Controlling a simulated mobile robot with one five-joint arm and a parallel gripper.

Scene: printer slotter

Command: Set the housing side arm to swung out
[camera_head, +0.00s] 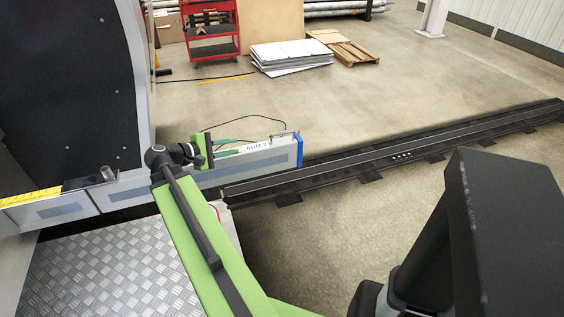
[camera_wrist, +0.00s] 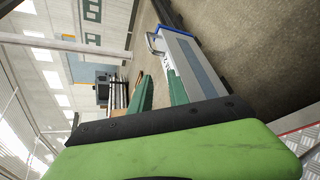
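The housing side arm (camera_head: 250,164) is a long pale grey beam with a blue end cap (camera_head: 300,150). It reaches right from the dark housing (camera_head: 70,80), roughly in line with the lower grey section. A small metal handle (camera_head: 284,135) stands on its top near the blue end. My gripper (camera_head: 238,147) is over the beam's top, left of the handle. In the wrist view my gripper (camera_wrist: 160,78) shows two green fingers apart with nothing held between them. The handle (camera_wrist: 153,43) lies beyond the fingertips, and the beam (camera_wrist: 190,60) runs along the right.
A black floor rail (camera_head: 400,155) runs right from below the beam's end. A diamond-plate step (camera_head: 110,270) lies in front of the housing. A red cart (camera_head: 210,30), stacked sheets (camera_head: 290,55) and a pallet (camera_head: 353,52) stand far back. The floor behind the beam is mostly clear.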

